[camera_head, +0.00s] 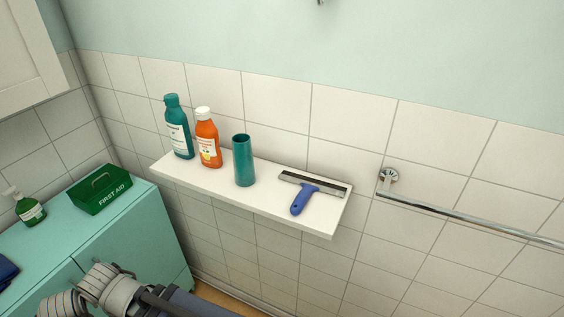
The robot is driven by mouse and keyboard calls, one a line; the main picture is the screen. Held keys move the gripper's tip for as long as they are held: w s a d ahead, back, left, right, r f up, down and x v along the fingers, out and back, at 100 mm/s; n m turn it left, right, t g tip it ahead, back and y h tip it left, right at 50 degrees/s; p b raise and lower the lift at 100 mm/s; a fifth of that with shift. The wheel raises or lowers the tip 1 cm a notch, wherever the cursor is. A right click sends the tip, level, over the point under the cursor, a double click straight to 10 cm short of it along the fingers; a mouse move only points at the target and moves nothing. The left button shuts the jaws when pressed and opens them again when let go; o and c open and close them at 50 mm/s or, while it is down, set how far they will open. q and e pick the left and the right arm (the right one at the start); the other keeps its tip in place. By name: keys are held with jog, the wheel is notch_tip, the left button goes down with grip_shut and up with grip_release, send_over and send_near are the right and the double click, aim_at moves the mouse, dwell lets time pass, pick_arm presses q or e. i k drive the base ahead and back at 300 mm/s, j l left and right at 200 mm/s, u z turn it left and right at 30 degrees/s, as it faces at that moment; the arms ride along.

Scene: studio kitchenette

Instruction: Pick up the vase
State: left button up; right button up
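The vase (244,162) is a tall teal cylinder with an open dark top. It stands upright on a white wall shelf (218,194), between an orange bottle and a blue-handled squeegee. Part of my arm shows at the bottom left of the head view, below and in front of the shelf, apart from the vase. No gripper fingers show in this view.
A teal bottle (177,128) and an orange bottle (207,139) stand left of the vase. The squeegee (305,195) lies right of it. A towel rail (460,214) is on the right wall. A first aid box (101,190) and soap bottle (29,209) stand on the teal cabinet (137,232).

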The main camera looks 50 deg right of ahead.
aim_at(244, 174)
jog(key=z, duration=1.45)
